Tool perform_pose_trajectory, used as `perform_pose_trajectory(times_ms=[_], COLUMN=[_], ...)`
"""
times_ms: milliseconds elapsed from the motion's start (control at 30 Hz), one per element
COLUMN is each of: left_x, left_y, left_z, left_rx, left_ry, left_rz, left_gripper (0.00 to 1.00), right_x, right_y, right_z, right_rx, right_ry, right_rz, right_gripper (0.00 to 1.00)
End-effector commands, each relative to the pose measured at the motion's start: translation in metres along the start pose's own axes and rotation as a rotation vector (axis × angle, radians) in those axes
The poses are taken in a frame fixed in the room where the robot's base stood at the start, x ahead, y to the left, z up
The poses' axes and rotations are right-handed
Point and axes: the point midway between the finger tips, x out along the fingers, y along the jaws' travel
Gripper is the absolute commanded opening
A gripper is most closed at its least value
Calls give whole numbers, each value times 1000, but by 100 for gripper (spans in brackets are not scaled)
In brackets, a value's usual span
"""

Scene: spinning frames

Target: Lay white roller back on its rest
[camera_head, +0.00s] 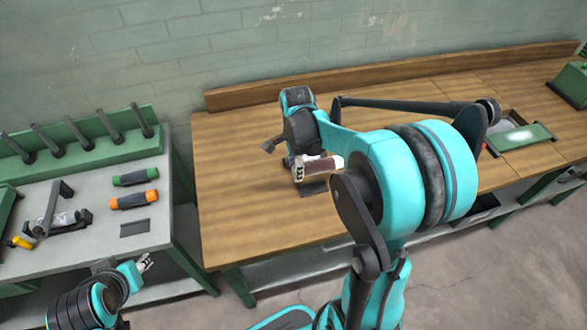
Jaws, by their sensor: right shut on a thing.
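My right gripper (299,169) is over the wooden workbench, shut on the white roller (338,161). The roller lies roughly level, with a white end showing and a brownish middle; the gripper hides its left part. A dark flat plate (314,188) is on the bench just below the roller; I cannot tell whether they touch. On the grey table at left, a similar dark plate (134,228) is bare, in front of the orange roller (133,199) and the green roller (135,177). My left gripper (146,263) is low at the grey table's front edge, its opening unclear.
The grey table (75,262) also holds a green rack (80,145) with several dark pegs, and a dark bracket (55,208). A gap separates it from the wooden bench (235,215). My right arm covers the bench's middle.

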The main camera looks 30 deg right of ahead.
Motion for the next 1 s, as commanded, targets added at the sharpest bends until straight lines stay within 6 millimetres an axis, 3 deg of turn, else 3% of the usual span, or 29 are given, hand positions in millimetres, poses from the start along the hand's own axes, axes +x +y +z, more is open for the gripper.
perform_pose_trajectory(times_ms=[367, 1000], left_x=[11, 45], left_y=[0, 0], left_z=[8, 32], left_rx=[0, 0], left_ry=[0, 0], left_rz=[0, 0], left_gripper=[36, 36], right_x=[17, 71], right_y=[0, 0], right_z=[0, 0], right_rx=[2, 2], right_ry=[0, -1], right_rz=[0, -1], right_gripper=[4, 4])
